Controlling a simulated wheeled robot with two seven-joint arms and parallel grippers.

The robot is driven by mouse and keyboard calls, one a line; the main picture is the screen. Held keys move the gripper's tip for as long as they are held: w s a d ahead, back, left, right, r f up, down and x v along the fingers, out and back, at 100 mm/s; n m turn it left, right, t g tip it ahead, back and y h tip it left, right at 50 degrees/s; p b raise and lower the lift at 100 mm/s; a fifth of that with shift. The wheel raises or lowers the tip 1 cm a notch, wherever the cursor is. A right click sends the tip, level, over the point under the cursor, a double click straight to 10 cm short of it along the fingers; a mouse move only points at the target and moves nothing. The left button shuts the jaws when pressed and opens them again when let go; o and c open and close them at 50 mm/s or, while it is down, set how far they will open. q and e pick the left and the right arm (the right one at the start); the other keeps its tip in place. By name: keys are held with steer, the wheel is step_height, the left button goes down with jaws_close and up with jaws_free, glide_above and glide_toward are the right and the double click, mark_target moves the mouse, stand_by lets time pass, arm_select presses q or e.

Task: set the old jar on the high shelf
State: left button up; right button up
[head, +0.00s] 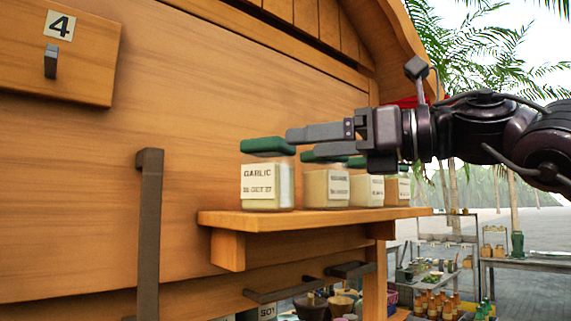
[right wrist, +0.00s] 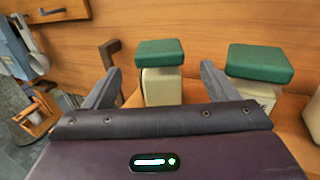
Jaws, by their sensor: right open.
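A pale square jar with a green lid and a label reading GARLIC (head: 258,186) stands upright at the near end of the wooden shelf (head: 330,216). My right gripper (head: 290,135) comes in from the right at about lid height, its fingertips by the right edge of this jar's lid. It is open and empty. In the right wrist view a green-lidded jar (right wrist: 162,86) shows in the gap between the spread fingers (right wrist: 160,82); I see no contact. Which jar is the old one I cannot tell for sure. My left gripper is out of view.
More green-lidded jars stand in a row farther along the shelf, the closest being a cream one (head: 326,188). A dark vertical handle (head: 149,235) and a drawer marked 4 (head: 60,48) are at left. Bowls and bottles (head: 436,305) sit below.

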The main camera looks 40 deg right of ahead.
steer(key=shift+v, duration=1.15)
